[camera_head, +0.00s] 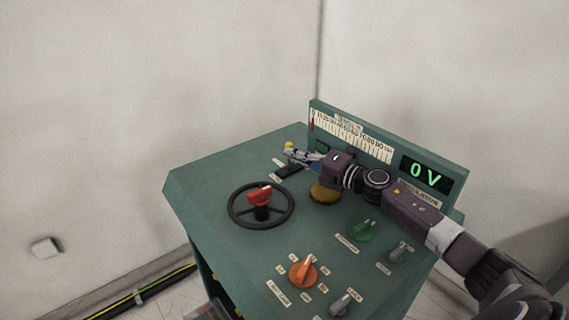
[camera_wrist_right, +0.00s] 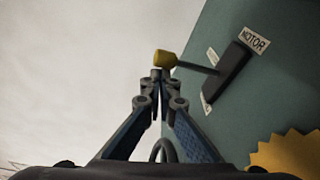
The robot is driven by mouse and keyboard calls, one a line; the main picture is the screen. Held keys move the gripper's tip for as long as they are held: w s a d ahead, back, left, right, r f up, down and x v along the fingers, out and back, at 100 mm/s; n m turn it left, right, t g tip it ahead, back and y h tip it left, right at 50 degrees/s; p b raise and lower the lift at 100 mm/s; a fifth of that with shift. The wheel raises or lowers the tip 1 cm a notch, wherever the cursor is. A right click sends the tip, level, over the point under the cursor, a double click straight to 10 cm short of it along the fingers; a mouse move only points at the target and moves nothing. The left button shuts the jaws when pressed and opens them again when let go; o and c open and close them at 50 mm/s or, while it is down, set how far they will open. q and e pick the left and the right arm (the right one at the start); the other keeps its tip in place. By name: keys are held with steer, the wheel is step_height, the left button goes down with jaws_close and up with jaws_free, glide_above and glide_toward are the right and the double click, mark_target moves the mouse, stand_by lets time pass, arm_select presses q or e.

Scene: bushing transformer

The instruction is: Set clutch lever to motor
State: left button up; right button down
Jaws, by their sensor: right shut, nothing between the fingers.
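The clutch lever is a thin rod with a yellow knob (camera_head: 289,145), rising from a dark slotted base (camera_head: 290,171) at the far left part of the green console top. In the right wrist view the yellow knob (camera_wrist_right: 164,59) lies just beyond my fingertips, and the rod runs right to the dark base (camera_wrist_right: 230,72). A MOTOR label (camera_wrist_right: 254,40) sits at the base's upper end. My right gripper (camera_head: 291,153) is shut and empty, its tips (camera_wrist_right: 157,76) close to the knob; I cannot tell whether they touch. My left gripper is out of view.
A black handwheel with a red handle (camera_head: 260,196) stands left of my right arm. A yellow-brown toothed disc (camera_head: 324,193) lies under the arm. Orange (camera_head: 303,270) and green (camera_head: 361,231) knobs are nearer the front. A raised panel reads 0 V (camera_head: 426,174) at the back.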

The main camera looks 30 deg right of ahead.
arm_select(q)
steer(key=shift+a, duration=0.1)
arm_select(e)
steer(key=shift+a, duration=0.1)
step_height(320, 180, up, 10)
stand_by(0.5)
steer(key=shift+f, duration=0.1)
